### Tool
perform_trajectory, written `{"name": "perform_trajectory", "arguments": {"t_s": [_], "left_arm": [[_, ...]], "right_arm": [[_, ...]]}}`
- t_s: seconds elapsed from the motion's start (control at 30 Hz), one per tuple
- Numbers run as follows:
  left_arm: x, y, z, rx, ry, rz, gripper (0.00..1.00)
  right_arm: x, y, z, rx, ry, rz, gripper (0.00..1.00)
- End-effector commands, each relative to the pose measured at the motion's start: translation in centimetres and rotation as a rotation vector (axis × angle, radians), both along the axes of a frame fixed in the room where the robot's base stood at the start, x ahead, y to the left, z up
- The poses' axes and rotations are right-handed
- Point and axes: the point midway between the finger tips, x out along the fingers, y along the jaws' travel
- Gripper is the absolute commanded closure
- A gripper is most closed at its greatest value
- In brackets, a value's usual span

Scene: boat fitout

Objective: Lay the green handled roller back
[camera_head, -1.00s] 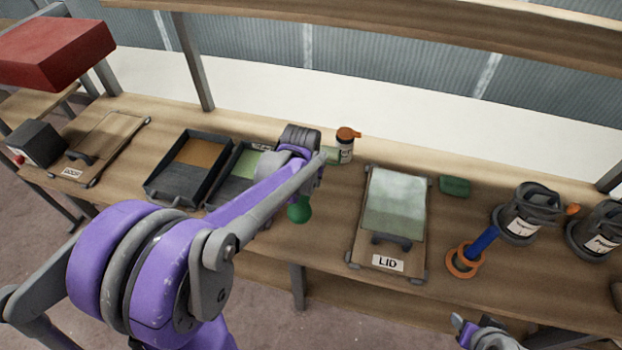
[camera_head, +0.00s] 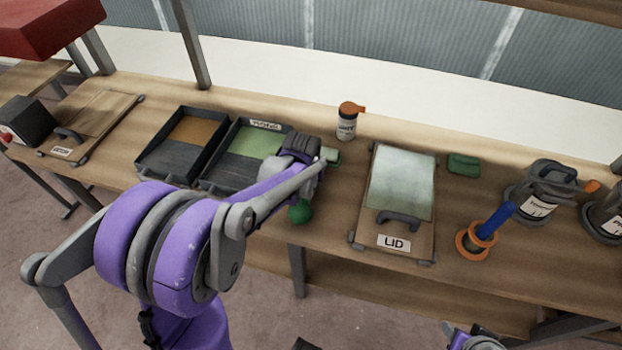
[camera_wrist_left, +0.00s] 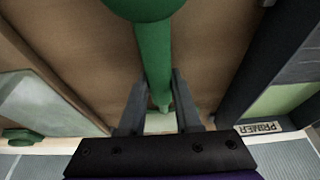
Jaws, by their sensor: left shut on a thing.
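My left gripper (camera_wrist_left: 157,95) is shut on the green handle (camera_wrist_left: 155,50) of the roller, which runs between its two fingers in the left wrist view. In the head view, the handle's round green end (camera_head: 300,211) shows below the gripper, near the bench's front edge. The pale green roller head (camera_head: 331,156) shows beyond it, partly hidden by my arm. The gripper is just right of the primer tray (camera_head: 204,186), a dark tray with green paint. I cannot tell whether the roller touches the bench. My right gripper (camera_head: 474,338) is only partly in view at the bottom.
A board marked LID (camera_head: 420,243) lies right of the roller, with bare bench between. A bottle with an orange cap (camera_head: 347,122) stands behind. A dark tray with orange paint (camera_head: 143,168) is at left; dark pots (camera_head: 538,205) and a blue-handled tool (camera_head: 492,222) are at right.

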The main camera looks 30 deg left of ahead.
Motion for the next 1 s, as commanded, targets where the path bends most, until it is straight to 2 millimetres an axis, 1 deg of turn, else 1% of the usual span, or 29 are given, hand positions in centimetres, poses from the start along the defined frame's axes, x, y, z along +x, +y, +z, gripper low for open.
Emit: {"name": "perform_trajectory", "arguments": {"t_s": [0.2, 0.23, 0.37, 0.4, 0.43, 0.67, 0.77, 0.87, 1.0], "left_arm": [[0.1, 0.0, 0.1, 0.0, -0.001, 0.0, 1.0], [0.1, 0.0, 0.1, 0.0, -0.001, 0.0, 0.66], [0.0, 0.0, 0.1, 0.0, -0.001, 0.0, 0.43], [0.0, 0.0, 0.1, 0.0, -0.001, 0.0, 0.36], [0.0, 0.0, 0.1, 0.0, -0.001, 0.0, 0.33], [0.0, 0.0, 0.1, 0.0, -0.001, 0.0, 0.33], [-0.1, 0.0, 0.4, 0.0, -0.001, 0.0, 0.33], [-0.4, -0.1, 1.4, 0.0, -0.001, 0.0, 0.33], [-1.3, -0.3, 4.0, 0.0, -0.001, 0.0, 0.33]], "right_arm": [[0.0, 0.0, 0.1, 0.0, 0.0, 0.0, 0.5], [0.0, 0.0, 0.1, 0.0, 0.0, 0.0, 0.5], [0.0, 0.0, 0.1, 0.0, 0.0, 0.0, 0.5], [0.0, 0.0, 0.1, 0.0, 0.0, 0.0, 0.5], [0.0, 0.0, 0.1, 0.0, 0.0, 0.0, 0.5], [0.0, 0.0, 0.1, 0.0, 0.0, 0.0, 0.5], [0.0, 0.0, 0.1, 0.0, -0.001, 0.0, 0.5], [0.1, 0.0, 0.3, 0.0, -0.001, 0.0, 0.5], [0.2, 0.0, 0.6, 0.0, -0.003, 0.0, 0.5]]}}
